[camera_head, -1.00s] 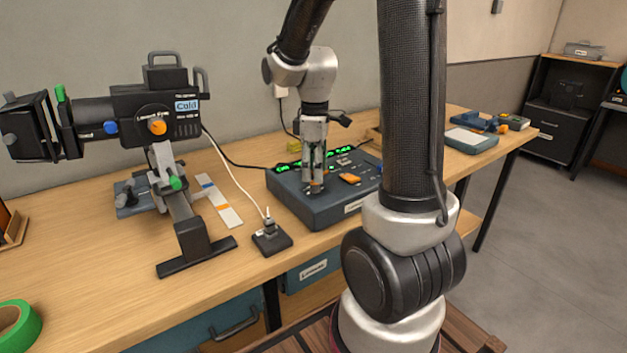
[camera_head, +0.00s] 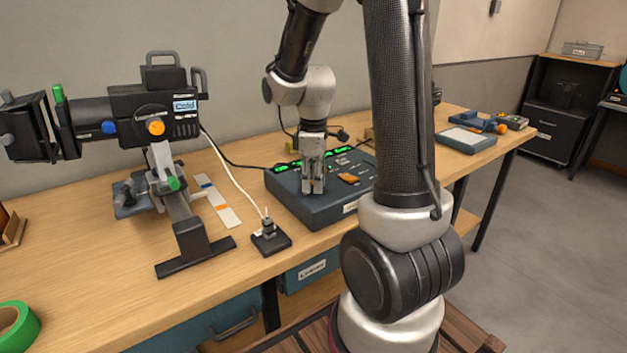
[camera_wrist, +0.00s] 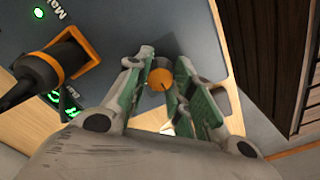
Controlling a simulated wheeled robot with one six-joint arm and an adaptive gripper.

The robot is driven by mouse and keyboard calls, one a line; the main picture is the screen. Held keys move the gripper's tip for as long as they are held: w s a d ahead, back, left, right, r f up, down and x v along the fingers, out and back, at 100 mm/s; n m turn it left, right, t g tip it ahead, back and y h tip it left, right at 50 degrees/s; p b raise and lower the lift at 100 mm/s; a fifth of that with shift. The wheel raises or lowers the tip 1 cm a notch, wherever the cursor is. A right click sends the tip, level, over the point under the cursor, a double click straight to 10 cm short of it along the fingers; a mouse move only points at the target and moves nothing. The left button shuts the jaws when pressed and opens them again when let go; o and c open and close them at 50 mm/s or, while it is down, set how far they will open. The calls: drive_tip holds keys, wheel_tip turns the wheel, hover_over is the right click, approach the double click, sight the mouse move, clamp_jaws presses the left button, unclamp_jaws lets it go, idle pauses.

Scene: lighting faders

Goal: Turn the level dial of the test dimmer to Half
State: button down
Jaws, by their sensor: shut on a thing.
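A blue-grey console (camera_head: 330,212) lies on the workbench, with green lit readouts along its back. My gripper (camera_head: 313,190) points down over its front left part. In the wrist view my gripper (camera_wrist: 163,92) has its green-padded fingers on both sides of a small round dial (camera_wrist: 160,77), shut on it. The dial has an orange top with a dark mark on it. Its scale and any Half label cannot be read, and I cannot tell its setting. In the head view the fingers hide the dial.
An orange part (camera_head: 348,178) sits on the console right of my gripper. A small black box (camera_head: 270,239) with a cable stands left of the console. A black spotlight (camera_head: 155,115) on a stand is farther left. A green tape roll (camera_head: 20,325) lies at front left.

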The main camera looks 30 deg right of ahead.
drive_tip(key=shift+m, duration=0.4)
drive_tip(key=m, duration=0.3)
drive_tip(key=shift+m, duration=0.4)
drive_tip(key=m, duration=0.9)
drive_tip(key=shift+m, duration=2.1)
drive_tip(key=c, duration=1.2)
unclamp_jaws()
